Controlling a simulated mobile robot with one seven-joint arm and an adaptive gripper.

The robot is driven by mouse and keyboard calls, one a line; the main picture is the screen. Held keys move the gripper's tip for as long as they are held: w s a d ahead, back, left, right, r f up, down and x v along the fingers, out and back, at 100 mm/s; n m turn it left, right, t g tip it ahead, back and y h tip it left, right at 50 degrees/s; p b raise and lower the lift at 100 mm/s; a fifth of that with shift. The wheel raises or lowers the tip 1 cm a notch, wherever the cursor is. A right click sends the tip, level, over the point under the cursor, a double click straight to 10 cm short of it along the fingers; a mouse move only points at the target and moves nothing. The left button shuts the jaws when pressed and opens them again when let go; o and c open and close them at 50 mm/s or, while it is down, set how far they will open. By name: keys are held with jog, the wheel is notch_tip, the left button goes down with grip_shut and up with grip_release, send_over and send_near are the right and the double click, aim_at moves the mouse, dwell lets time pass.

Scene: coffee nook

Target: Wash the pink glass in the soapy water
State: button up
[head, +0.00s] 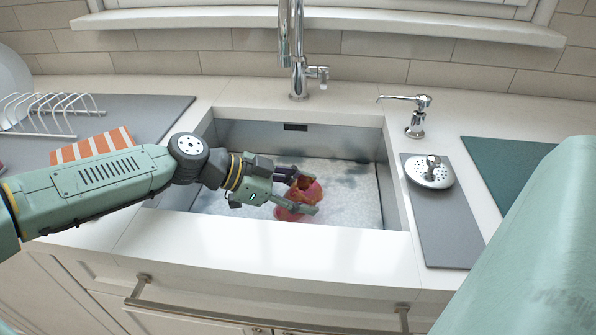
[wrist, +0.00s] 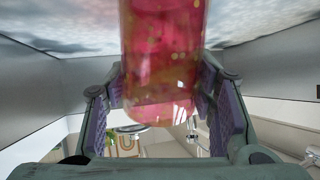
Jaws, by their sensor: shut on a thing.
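The pink glass (head: 312,193) is in the sink, at or just above the whitish soapy water (head: 345,185). My gripper (head: 303,190) reaches in from the left and is shut around the glass. In the wrist view the translucent glass (wrist: 163,60), with yellowish flecks, stands between the purple-padded fingers (wrist: 165,108). The fingers hide part of the glass in the head view. I cannot tell how deep it is in the water.
The steel sink wall (head: 392,180) and white front counter edge (head: 260,238) surround the water. A faucet (head: 298,75) rises behind. A soap dispenser (head: 418,118) and a round strainer (head: 428,172) are on the right. A dish rack (head: 45,112) and striped cloth (head: 92,146) are left.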

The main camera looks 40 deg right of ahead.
aim_at(287, 193)
jog(key=shift+s+d, duration=0.25)
jog(key=shift+s, duration=0.1)
jog(key=shift+w, duration=0.1)
jog(key=shift+w+a+p, duration=0.6)
jog(key=shift+w+a, duration=0.65)
jog(key=shift+w, duration=0.2)
jog(key=shift+s+d, duration=1.25)
jog(key=shift+s, duration=0.3)
jog(key=shift+r, duration=0.1)
notch_tip(287, 193, up, 8)
jog(key=p, duration=0.6)
jog(key=shift+p, duration=0.3)
